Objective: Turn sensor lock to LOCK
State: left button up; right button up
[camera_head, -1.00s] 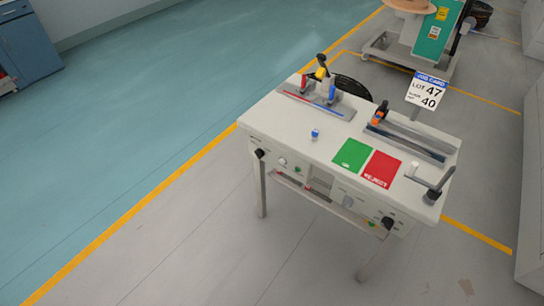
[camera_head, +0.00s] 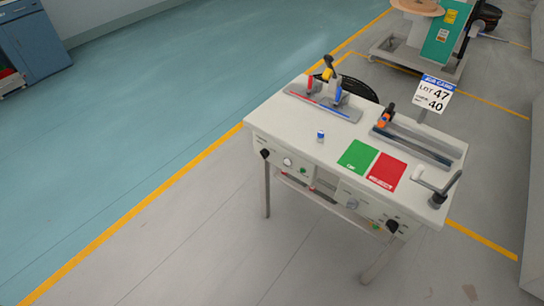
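A white rewind station table (camera_head: 290,134) stands right of the middle. Its front panel carries a black knob (camera_head: 265,154) at the left end and another black knob (camera_head: 392,226) at the right end. A round pale dial (camera_head: 288,162) and a small green button (camera_head: 303,170) sit near the left knob. The labels are too small to read, so I cannot tell which control is the sensor lock or how it is set. Neither of my grippers is in view.
On the table are a green pad (camera_head: 357,157), a red REJECT pad (camera_head: 387,171), a small blue-and-white item (camera_head: 320,136), a crank (camera_head: 446,190) and a job card (camera_head: 432,94). Another machine (camera_head: 437,45) stands behind. The floor in front and left is clear.

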aim_at(264, 153)
jog(key=i+j+z, duration=0.1)
jog(key=z, duration=0.25)
jog(key=j+z, duration=0.25)
jog(key=z, duration=0.15)
jog(key=j+z, duration=0.6)
jog(key=j, duration=0.55)
jog(key=j+z, duration=0.2)
jog(key=j, duration=0.55)
jog(key=k+j+z, duration=0.25)
jog(key=j, duration=0.55)
jog(key=i, duration=0.1)
